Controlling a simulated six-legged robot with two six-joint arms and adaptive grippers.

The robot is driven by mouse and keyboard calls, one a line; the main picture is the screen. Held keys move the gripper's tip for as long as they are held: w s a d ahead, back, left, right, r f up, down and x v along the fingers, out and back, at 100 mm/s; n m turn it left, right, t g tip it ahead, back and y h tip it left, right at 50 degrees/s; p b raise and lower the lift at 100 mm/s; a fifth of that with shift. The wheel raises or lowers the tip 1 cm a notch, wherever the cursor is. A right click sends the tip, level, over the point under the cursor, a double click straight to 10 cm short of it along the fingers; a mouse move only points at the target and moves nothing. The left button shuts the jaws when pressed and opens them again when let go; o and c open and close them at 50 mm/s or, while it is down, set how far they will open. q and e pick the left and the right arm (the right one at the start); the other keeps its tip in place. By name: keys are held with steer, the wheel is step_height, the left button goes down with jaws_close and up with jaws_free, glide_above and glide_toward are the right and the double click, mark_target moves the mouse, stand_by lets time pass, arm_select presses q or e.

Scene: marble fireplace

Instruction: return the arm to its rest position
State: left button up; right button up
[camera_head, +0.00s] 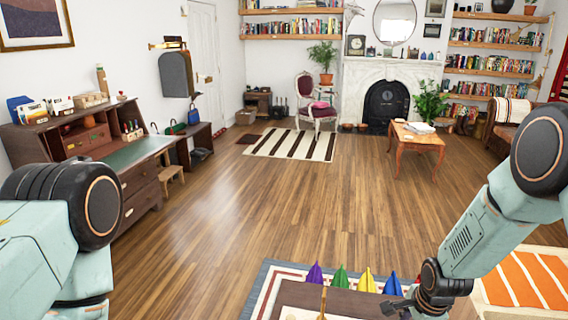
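My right arm comes in from the right edge, and its dark gripper (402,306) is low in the view, above or beside the right end of a brown surface (352,302). Its fingers are small and partly cut by the bottom edge, so I cannot tell whether they are open or shut. A blue pointed piece (392,285) stands just left of and behind it; I cannot tell if they touch. My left arm shows at the left edge, bent at a round black joint. Its gripper is out of view.
Purple (315,273), green (340,277) and yellow (367,281) pointed pieces stand in a row left of the blue one. A desk (90,145) stands at the left, and a coffee table (417,140) farther back. The middle wooden floor (235,215) is clear.

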steer(key=s+a+f+n+b, duration=0.2)
steer(key=s+f+n+b, duration=0.3)
steer(key=s, duration=0.6)
steer(key=s+a+f+n+g+b, duration=0.1)
steer(key=s+a+f+n+b, duration=0.1)
steer(key=s+f+n+b, duration=0.4)
steer(key=s+a+f+n+g+b, duration=0.1)
steer(key=s+a+f+n+b, duration=0.1)
steer(key=s+f+n+b, duration=0.4)
steer(key=s+f, duration=0.5)
steer(key=s, duration=0.5)
steer(key=shift+a+b, duration=0.2)
steer(key=shift+b, duration=0.1)
